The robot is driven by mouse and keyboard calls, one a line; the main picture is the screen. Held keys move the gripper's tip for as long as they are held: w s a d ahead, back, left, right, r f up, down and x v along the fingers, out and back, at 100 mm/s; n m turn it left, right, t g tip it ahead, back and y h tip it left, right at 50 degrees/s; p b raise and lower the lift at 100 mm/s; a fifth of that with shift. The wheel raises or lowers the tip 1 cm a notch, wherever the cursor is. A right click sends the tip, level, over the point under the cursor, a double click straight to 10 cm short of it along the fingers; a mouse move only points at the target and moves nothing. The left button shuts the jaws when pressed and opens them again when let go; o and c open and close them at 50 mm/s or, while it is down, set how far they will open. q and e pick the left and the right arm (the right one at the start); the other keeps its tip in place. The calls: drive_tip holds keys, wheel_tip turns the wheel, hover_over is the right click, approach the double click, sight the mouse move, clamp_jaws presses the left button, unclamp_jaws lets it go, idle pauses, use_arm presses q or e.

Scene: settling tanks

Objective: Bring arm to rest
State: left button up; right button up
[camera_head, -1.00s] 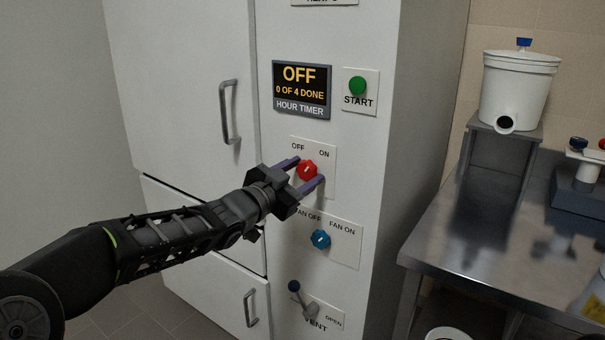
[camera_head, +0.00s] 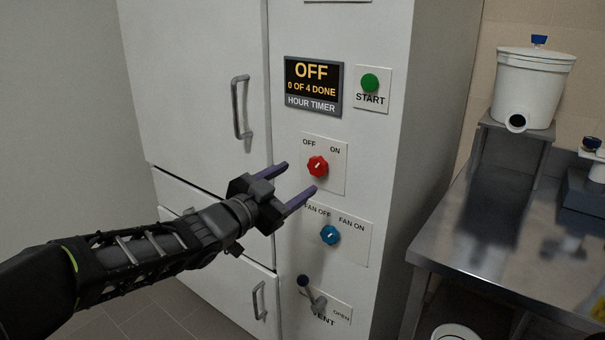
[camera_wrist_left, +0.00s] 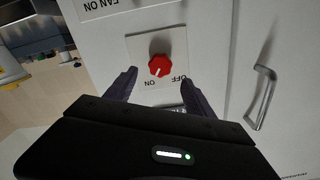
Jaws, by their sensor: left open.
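My left gripper (camera_head: 300,181) is open and empty in front of the white cabinet (camera_head: 195,70). Its two purple fingers point at the panel, apart from the red knob (camera_head: 317,166), which stands just beyond the fingertips on the OFF/ON plate. In the left wrist view the red knob (camera_wrist_left: 158,65) shows beyond and between the two open fingers, touched by neither. My left arm (camera_head: 130,262) reaches in from the lower left. My right gripper is not in view.
The panel has a timer display (camera_head: 313,85) reading OFF, 0 OF 4 DONE, a green START button (camera_head: 370,83), a blue fan knob (camera_head: 330,235) and a vent lever (camera_head: 312,294). A door handle (camera_head: 241,107) juts out. A metal table (camera_head: 500,245) with a white bucket (camera_head: 533,88) stands right.

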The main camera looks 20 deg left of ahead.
use_arm(q)
drive_tip(key=shift+s, duration=0.15)
drive_tip(key=shift+a, duration=0.15)
drive_tip(key=s+d+f+n+g+y, duration=0.1)
drive_tip(key=s+f+n+g, duration=0.15)
drive_tip(key=f, duration=0.85)
drive_tip(key=s+d+f+n+g+y, duration=0.1)
drive_tip(key=d+f+n+g, duration=0.15)
drive_tip(key=f, duration=0.85)
drive_tip(key=s+f+n+g+y, duration=0.1)
drive_tip(key=s+f+n, duration=0.15)
drive_tip(key=f, duration=0.75)
drive_tip(key=s+d+f+n+g, duration=0.1)
drive_tip(key=s+d+f+g, duration=0.2)
drive_tip(key=s+f, duration=0.65)
drive_tip(key=s+d+f+n+g, duration=0.1)
drive_tip(key=s+d+f+g, duration=0.3)
drive_tip(key=s+f, duration=0.5)
drive_tip(key=s+d+f+n+g, duration=0.1)
drive_tip(key=s+d+f+g, duration=0.2)
drive_tip(key=s+f, duration=0.6)
wheel_tip(320, 180, up, 23)
drive_tip(key=p, duration=2)
drive_tip(key=shift+s+a+p, duration=0.15)
drive_tip(key=shift+s+p, duration=0.15)
